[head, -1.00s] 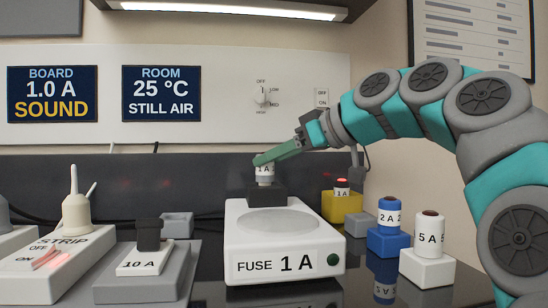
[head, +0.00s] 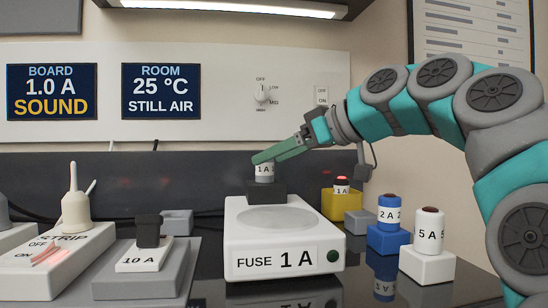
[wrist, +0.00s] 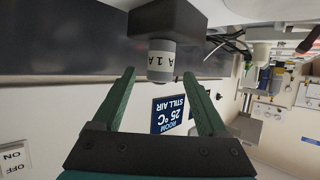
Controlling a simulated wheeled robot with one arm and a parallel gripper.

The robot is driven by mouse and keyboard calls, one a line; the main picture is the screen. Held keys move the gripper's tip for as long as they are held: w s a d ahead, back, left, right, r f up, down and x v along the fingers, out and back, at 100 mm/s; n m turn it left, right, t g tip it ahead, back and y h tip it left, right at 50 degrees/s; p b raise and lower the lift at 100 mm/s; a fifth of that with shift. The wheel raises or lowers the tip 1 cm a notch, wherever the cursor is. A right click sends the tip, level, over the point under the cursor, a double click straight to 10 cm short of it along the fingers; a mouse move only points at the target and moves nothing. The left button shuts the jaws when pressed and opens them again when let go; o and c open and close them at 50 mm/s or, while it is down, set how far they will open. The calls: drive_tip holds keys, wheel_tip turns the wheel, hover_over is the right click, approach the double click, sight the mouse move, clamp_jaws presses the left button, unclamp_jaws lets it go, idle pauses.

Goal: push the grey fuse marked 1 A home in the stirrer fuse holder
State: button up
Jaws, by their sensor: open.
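The grey fuse (head: 264,173) has a white band marked 1 A. It stands upright in the black stirrer fuse holder (head: 265,190) behind the round plate of the white stirrer (head: 285,252). Part of the fuse shows above the holder; how deep it sits cannot be told. My gripper (head: 264,157) is at the top of the fuse, and its green fingers hide the fuse's upper end in the head view. In the wrist view the fuse (wrist: 160,62) and holder (wrist: 168,20) lie just beyond and between the spread fingertips of my gripper (wrist: 160,78). The fingers do not grasp it.
A yellow block (head: 342,204) with a red-topped fuse, a blue 2 A fuse block (head: 388,240) and a white 5 A block (head: 427,264) stand to the right. A grey 10 A unit (head: 145,282) and a switch strip (head: 50,262) stand to the left.

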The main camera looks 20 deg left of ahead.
drive_tip(key=v, duration=0.6)
drive_tip(key=shift+d, duration=0.35)
drive_tip(key=shift+s, duration=0.15)
